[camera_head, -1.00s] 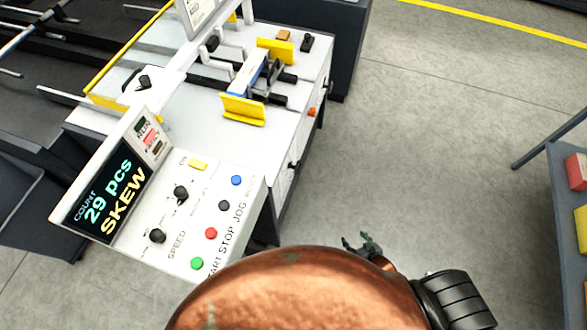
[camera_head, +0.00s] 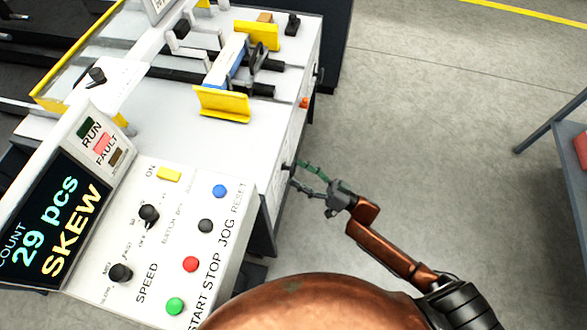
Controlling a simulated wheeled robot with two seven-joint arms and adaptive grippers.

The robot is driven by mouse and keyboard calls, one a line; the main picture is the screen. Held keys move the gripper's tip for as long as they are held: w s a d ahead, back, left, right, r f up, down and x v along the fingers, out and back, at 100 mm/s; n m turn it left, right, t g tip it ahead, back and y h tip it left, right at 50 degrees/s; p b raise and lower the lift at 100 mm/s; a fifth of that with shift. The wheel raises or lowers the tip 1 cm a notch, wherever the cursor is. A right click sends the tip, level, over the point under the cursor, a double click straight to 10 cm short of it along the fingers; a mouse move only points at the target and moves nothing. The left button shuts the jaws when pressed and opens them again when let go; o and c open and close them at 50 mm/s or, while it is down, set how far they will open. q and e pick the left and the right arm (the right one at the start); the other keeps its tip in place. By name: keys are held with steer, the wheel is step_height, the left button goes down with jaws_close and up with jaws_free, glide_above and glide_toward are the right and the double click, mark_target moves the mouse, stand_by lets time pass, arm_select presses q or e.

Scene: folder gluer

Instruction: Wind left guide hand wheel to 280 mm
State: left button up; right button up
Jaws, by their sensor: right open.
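My right gripper (camera_head: 298,173) is open at the side of the white machine (camera_head: 275,130). Its two greenish fingers point left toward a small dark knob or handle (camera_head: 287,165) on the machine's side. The fingertips are close to it; I cannot tell whether they touch. No clear label or millimetre scale shows, so I cannot tell whether this is the left guide hand wheel. Yellow guide plates (camera_head: 222,104) stand on the machine top. My left gripper is not in view.
The control panel (camera_head: 188,262) has several coloured buttons and black knobs. Its display (camera_head: 52,225) reads 29 pcs and SKEW. An orange part (camera_head: 304,102) sits on the machine side. Open grey floor (camera_head: 430,130) lies right of the machine, with a table (camera_head: 565,165) at the right edge.

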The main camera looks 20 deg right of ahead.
mark_target(289, 168)
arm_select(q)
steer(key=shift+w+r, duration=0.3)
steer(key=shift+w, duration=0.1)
arm_select(e)
steer(key=shift+x, duration=1.25)
steer(key=shift+c, duration=0.7)
steer(key=shift+f, duration=0.1)
steer(key=c, duration=1)
steer(key=shift+c, duration=0.2)
